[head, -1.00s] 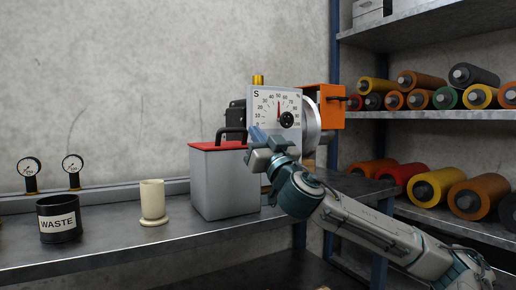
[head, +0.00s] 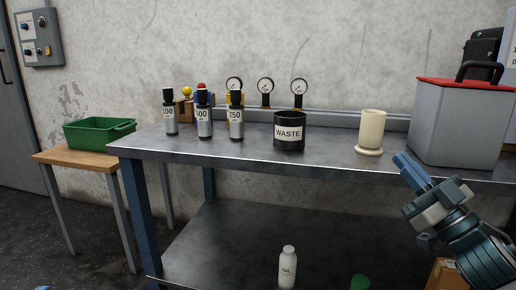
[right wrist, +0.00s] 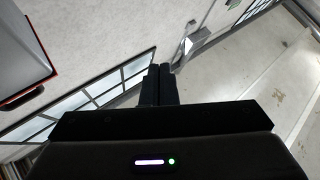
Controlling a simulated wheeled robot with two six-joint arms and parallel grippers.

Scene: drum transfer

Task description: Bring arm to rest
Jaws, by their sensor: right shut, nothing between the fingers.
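My right gripper (head: 412,170) is at the right of the head view, in front of the bench's front edge and below the grey box with the red lid. Its blue-tipped fingers are together, with nothing between them. In the right wrist view the two dark fingers (right wrist: 158,85) lie side by side, pointing toward the wall and windows.
The metal bench (head: 250,160) holds several bottles, a black WASTE cup (head: 289,138), a cream cup (head: 371,130) and the grey box (head: 458,125). A green crate (head: 98,138) stands on a wooden table at left. A white bottle (head: 287,266) stands below.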

